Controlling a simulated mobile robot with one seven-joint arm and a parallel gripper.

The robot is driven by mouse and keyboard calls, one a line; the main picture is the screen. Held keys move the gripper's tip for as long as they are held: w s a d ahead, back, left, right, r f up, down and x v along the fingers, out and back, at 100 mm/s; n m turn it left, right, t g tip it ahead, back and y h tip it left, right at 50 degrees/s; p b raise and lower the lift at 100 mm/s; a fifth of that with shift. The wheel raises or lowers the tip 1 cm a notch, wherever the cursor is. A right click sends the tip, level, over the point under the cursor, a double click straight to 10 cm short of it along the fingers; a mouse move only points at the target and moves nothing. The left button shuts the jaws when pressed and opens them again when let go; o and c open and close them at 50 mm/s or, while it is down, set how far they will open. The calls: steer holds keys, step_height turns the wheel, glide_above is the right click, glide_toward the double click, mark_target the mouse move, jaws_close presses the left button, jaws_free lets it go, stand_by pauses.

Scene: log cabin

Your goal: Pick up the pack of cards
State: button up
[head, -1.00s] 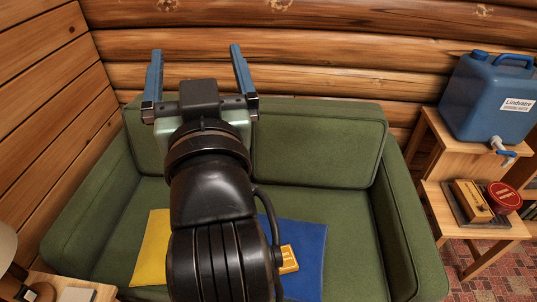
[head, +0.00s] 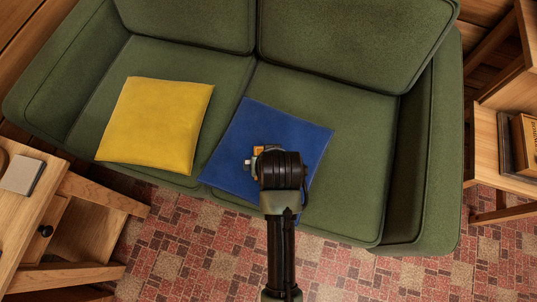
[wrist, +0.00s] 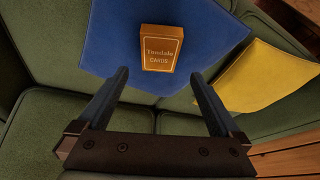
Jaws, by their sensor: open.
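The pack of cards (wrist: 158,48) is a yellow-orange box labelled "CARDS", lying flat on the blue cushion (wrist: 100,35) on the green sofa. In the head view only a small orange part of the pack (head: 258,150) shows beside my wrist, on the blue cushion (head: 300,133). My gripper (wrist: 160,74) is open and empty in the wrist view. Its two blue fingers point toward the pack, which appears just beyond the fingertips and between their lines. In the head view my own wrist hides most of the gripper and pack.
A yellow cushion (head: 157,125) lies on the left sofa seat. The green sofa (head: 390,215) has a raised back and arms around the seats. A wooden side table (head: 22,215) stands at lower left, and a wooden shelf stand (head: 490,150) at right.

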steer(key=x, duration=0.3)
steer(key=shift+f+b, duration=0.1)
steer(key=shift+b, duration=0.25)
steer(key=b+x, duration=0.2)
steer(key=x, duration=0.3)
steer(key=shift+s+f, duration=0.1)
steer(key=shift+f, duration=0.15)
steer(key=shift+r, duration=0.1)
steer(key=c, duration=1.2)
